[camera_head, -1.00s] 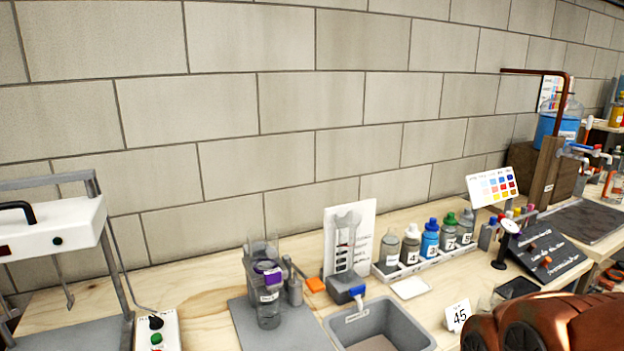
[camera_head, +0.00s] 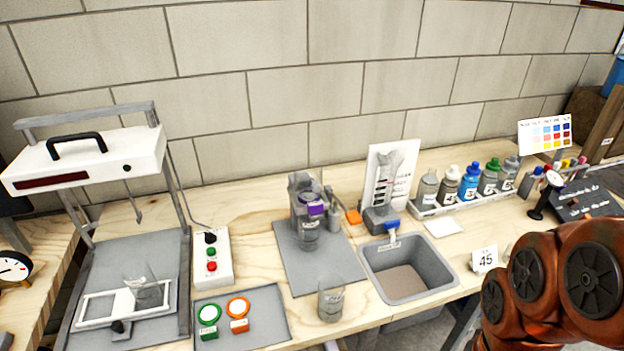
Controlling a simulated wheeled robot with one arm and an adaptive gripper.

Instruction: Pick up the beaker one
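A clear beaker (camera_head: 331,303) with a small dark marking stands upright near the front edge of the bench. A second clear beaker (camera_head: 147,293) stands on the white-framed base of the apparatus at the left. A clear vessel with a purple part (camera_head: 309,225) stands on a grey mat at the middle. I cannot read a "one" on any of them. My gripper is out of view; only my orange-brown arm links show at the lower right, well right of the beakers.
A grey basin (camera_head: 434,262) is sunk in the bench right of the front beaker. A row of bottles (camera_head: 469,183) is behind. A grey mat (camera_head: 265,306) with green and orange rings lies left of the front beaker.

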